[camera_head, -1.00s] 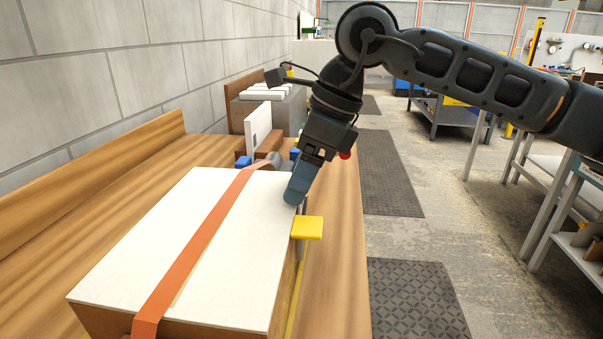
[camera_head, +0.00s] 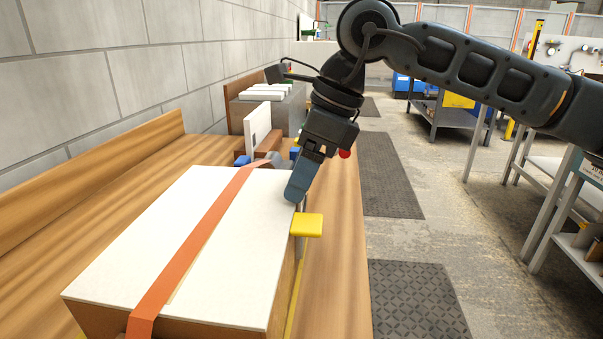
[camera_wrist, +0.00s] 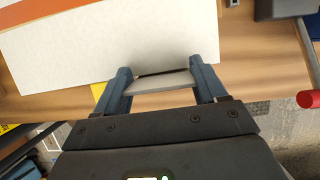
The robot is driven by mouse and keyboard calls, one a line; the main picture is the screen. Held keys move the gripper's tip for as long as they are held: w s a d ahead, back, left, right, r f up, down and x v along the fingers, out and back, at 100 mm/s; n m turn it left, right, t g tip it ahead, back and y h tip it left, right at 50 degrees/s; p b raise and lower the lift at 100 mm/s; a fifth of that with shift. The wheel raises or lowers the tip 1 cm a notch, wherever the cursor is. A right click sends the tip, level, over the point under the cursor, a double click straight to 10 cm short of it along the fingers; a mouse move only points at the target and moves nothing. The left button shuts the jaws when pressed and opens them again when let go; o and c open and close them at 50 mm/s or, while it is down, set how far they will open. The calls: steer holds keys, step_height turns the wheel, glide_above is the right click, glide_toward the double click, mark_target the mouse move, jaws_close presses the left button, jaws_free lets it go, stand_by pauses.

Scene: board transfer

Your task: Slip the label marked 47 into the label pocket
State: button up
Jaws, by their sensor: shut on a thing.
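My gripper (camera_head: 292,198) points down at the right edge of a white-topped box at its far end. In the wrist view its two blue fingers (camera_wrist: 162,82) are shut on a thin, pale strip (camera_wrist: 160,86), which I take to be the label, seen nearly edge-on. No number can be read on it. The strip lies close to the edge of the box top (camera_wrist: 110,45); whether it touches the box is unclear. The label is hidden behind the fingers in the head view. I cannot make out the label pocket.
The white-topped box (camera_head: 130,260) lies on a wooden bench (camera_head: 340,290), with an orange strap (camera_head: 190,255) across it. A yellow block (camera_head: 307,225) sticks out from its right side. Behind stand an upright white panel (camera_head: 257,130) and a grey unit (camera_head: 285,108). A wall closes the left.

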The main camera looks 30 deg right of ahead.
steer(key=shift+f, duration=0.3)
stand_by(0.4)
steer(key=shift+w+a+r+b, duration=0.15)
steer(key=shift+r+b, duration=0.15)
steer(key=shift+b, duration=0.15)
stand_by(0.4)
steer(key=shift+f, duration=0.25)
steer(key=o, duration=1.1)
steer(key=shift+v, duration=3.95)
